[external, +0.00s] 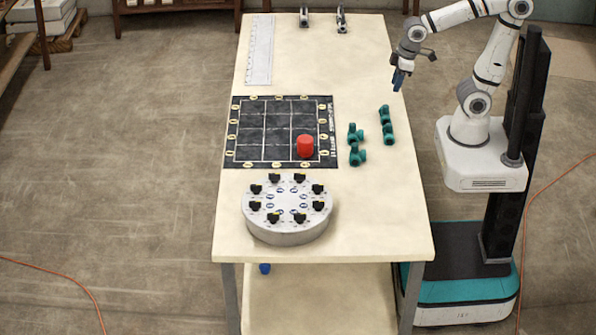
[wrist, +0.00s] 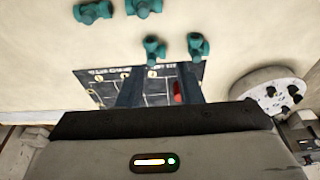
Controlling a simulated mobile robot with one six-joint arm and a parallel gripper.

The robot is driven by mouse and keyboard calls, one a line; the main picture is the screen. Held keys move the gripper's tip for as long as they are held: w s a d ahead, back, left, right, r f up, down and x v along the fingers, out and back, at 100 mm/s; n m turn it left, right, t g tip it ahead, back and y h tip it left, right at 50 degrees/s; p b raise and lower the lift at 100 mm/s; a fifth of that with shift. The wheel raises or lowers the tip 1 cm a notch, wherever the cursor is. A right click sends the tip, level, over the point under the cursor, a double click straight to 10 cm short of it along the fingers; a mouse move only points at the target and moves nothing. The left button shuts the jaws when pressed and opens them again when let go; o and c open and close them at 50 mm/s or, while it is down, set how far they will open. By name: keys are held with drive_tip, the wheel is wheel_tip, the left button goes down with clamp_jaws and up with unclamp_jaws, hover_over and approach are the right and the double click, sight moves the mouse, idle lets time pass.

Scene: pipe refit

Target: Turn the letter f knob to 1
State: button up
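A round grey-white dial unit (external: 290,239) sits near the front of the table, with several black knobs in a ring on its top. Small labels sit inside the ring, but the letters and numbers are too small to read, so I cannot tell which knob is f or where it points. The unit also shows at the right of the wrist view (wrist: 246,84), partly cut off by my gripper body. My gripper (external: 397,80) is above the table's right edge, well behind and away from the dial unit. Its two dark fingers (wrist: 159,88) are apart with nothing between them.
A white ruler plate (external: 259,50) lies at the back left. The table (external: 375,215) is clear right of the dial.

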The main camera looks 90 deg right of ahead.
drive_tip(key=w+a+r+p, duration=0.1)
drive_tip(key=w+a, duration=0.1)
drive_tip(key=w, duration=0.4)
drive_tip(key=w+a+r, duration=0.2)
drive_tip(key=w, duration=0.4)
drive_tip(key=t+p, duration=0.2)
drive_tip(key=p, duration=0.1)
approach(275, 174)
drive_tip(key=f, duration=0.2)
drive_tip(key=p+x, duration=0.1)
drive_tip(key=x, duration=0.6)
drive_tip(key=shift+w+d+r+p, duration=0.1)
drive_tip(key=shift+w+r+p, duration=0.1)
drive_tip(key=shift+w+p, duration=0.15)
clamp_jaws()
